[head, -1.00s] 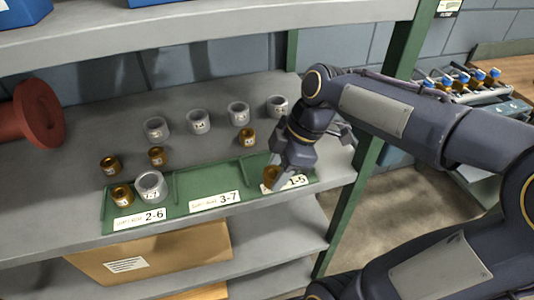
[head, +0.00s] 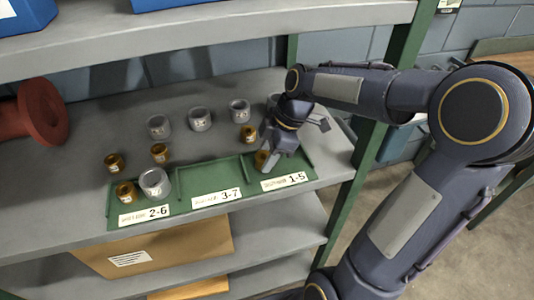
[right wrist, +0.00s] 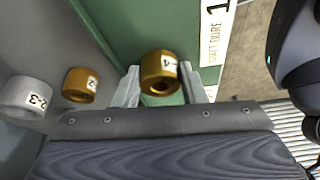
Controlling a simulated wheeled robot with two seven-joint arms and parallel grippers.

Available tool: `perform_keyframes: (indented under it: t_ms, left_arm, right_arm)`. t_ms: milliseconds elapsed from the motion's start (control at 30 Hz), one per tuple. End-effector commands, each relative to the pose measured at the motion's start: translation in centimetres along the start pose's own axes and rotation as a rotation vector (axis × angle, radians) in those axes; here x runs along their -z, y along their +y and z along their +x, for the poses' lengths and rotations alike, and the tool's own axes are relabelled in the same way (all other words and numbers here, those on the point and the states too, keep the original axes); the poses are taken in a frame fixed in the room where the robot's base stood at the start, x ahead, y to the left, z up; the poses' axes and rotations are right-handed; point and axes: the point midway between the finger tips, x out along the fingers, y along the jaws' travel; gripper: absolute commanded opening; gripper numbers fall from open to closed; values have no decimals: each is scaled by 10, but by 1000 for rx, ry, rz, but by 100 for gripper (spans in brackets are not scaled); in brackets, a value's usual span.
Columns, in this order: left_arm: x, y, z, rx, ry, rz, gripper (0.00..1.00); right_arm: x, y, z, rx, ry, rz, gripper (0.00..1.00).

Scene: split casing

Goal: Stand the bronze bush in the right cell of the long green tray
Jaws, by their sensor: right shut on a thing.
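The long green tray (head: 210,176) lies on the shelf, with cells labelled 2-6, 3-7 and 1-5 from left to right. My right gripper (head: 264,158) is shut on a bronze bush (head: 261,160) over the left part of the right cell, 1-5. In the right wrist view the bush (right wrist: 158,68) sits between the two fingertips (right wrist: 160,88), its bore showing and a label ending in 4 on its side. Green tray surface lies behind it. I cannot tell whether its base touches the tray floor. My left gripper is not in view.
The left cell holds a bronze bush (head: 125,193) and a grey ring (head: 155,183); the middle cell is empty. Behind the tray stand bronze bushes (head: 248,134) and grey rings (head: 200,119). A shelf post (head: 372,140) rises at right, and an upper shelf (head: 220,30) hangs above.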

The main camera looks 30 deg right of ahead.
Motion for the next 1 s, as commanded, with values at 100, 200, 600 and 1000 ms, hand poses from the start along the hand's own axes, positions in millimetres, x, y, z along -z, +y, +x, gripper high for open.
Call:
perform_keyframes:
  t_ms: [100,200,600,1000]
  left_arm:
    - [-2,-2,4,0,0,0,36]
    - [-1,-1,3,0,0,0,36]
    - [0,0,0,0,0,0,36]
    - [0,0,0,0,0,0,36]
  right_arm:
    - [-1,0,4,-1,1,0,4]
    - [-1,0,3,0,0,0,47]
    - [0,0,0,0,0,0,60]
    - [0,1,-58,-6,1,0,60]
